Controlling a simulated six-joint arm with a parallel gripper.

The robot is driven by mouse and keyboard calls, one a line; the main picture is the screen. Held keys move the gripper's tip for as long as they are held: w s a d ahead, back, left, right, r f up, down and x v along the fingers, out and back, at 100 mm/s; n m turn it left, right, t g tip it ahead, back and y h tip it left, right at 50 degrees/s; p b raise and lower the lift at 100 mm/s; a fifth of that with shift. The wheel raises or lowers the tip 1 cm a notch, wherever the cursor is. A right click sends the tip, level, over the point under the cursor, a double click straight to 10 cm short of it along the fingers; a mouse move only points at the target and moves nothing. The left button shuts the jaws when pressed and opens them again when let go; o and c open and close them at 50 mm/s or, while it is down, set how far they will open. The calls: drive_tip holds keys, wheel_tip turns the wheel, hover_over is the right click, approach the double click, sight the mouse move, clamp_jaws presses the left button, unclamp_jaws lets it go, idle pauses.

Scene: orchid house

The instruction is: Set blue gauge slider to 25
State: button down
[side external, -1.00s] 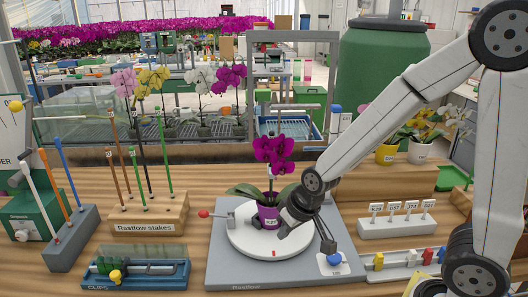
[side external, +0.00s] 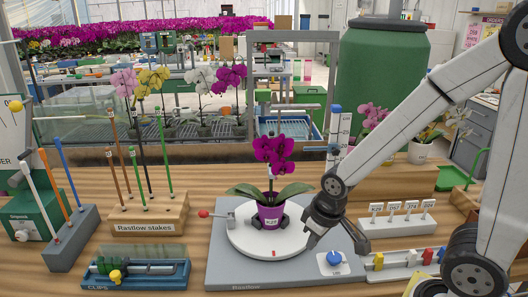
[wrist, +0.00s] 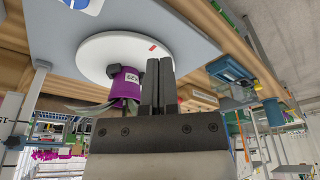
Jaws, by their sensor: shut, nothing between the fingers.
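In the side external view a tall white gauge (side external: 341,127) with scale marks stands behind the bench's middle. It has a blue top, and a blue slider (side external: 334,149) sits partway down with an arm to the left. I cannot read its value. My gripper (side external: 311,240) is shut and empty, pointing down at the right side of the white turntable, well below and in front of the gauge. In the wrist view my shut fingers (wrist: 157,86) are side by side, beside the purple pot (wrist: 124,84).
A purple orchid in its pot (side external: 270,214) stands on the white turntable (side external: 245,243). A blue knob (side external: 334,258) is at the grey base's front right. A white label rack (side external: 398,226) and wooden step (side external: 392,181) lie right. Stakes (side external: 147,216) stand left.

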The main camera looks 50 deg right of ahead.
idle(0.4)
drive_tip(key=c, duration=0.7)
unclamp_jaws()
drive_tip(key=shift+w, duration=0.1)
drive_tip(key=o, duration=0.3)
drive_tip(key=shift+w+d, duration=0.15)
drive_tip(key=shift+w, duration=0.05)
drive_tip(key=w+d+m+t+h, duration=0.35)
drive_tip(key=w+d+t, duration=0.35)
drive_tip(key=w+d, duration=0.4)
drive_tip(key=s+d+r+m+t+h, duration=0.1)
drive_tip(key=d+h, duration=0.3)
drive_tip(key=d, duration=0.4)
drive_tip(key=s+d+r+m+t+h, duration=0.2)
drive_tip(key=d+r+m+h, duration=0.1)
drive_tip(key=d, duration=0.6)
drive_tip(key=shift+s+m+h, duration=0.2)
drive_tip(key=shift+m+h, duration=0.55)
drive_tip(key=shift+h, duration=0.4)
drive_tip(key=shift+r, duration=0.1)
